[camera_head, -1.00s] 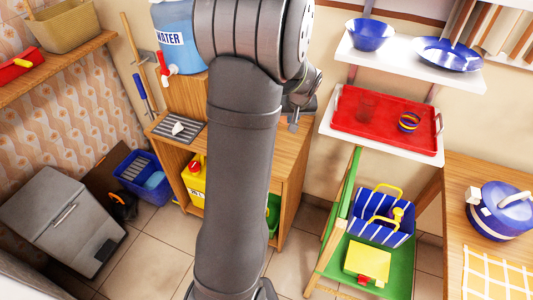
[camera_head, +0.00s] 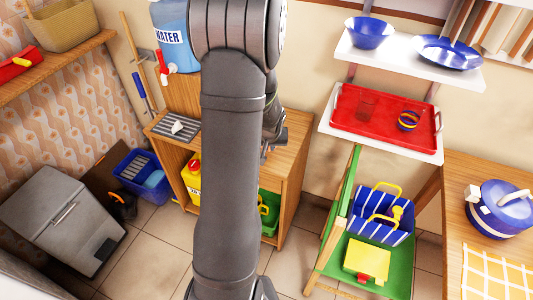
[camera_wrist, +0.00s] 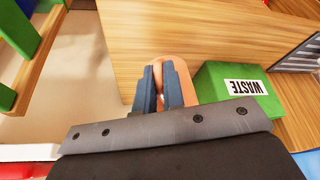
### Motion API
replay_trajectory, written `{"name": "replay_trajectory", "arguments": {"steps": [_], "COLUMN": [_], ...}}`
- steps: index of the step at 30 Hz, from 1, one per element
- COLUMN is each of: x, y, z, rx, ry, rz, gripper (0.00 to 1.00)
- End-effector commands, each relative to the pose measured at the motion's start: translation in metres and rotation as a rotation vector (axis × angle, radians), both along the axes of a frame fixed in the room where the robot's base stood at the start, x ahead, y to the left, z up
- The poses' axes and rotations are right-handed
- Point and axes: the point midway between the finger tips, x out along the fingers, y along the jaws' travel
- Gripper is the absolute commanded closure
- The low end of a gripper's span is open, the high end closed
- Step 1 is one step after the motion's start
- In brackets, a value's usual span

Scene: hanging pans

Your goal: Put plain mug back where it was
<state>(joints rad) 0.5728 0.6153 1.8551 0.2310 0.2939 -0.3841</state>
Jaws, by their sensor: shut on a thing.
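My gripper (camera_wrist: 165,88) is shut on a plain salmon-coloured object, which I take for the plain mug (camera_wrist: 186,68). In the wrist view the blue-grey fingers cover part of it, and only its smooth side shows. It is over the wooden cabinet top (camera_wrist: 210,35); I cannot tell whether it touches the wood. In the head view my gripper (camera_head: 268,147) is at the cabinet's right side, mostly hidden behind my arm, and the mug cannot be made out clearly.
A green box marked WASTE (camera_wrist: 238,88) is close to the right of the mug. A grey drip grille (camera_head: 176,130) and the water dispenser (camera_head: 178,40) are on the cabinet's left.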

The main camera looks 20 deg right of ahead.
Motion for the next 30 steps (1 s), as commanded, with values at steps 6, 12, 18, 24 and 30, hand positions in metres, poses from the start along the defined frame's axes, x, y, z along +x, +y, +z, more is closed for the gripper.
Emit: {"name": "replay_trajectory", "arguments": {"steps": [6,12,18,24,30], "x": [0.011,0.009,0.010,0.010,0.010], "y": [0.006,0.006,0.005,0.005,0.005], "z": [-0.010,-0.034,-0.048,-0.047,-0.050], "rx": [0.000,0.002,-0.001,-0.002,-0.002], "ry": [-0.001,0.004,0.001,0.000,0.000], "rz": [-0.001,-0.001,-0.002,-0.002,-0.001], "gripper": [1.00,1.00,1.00,1.00,0.73]}}
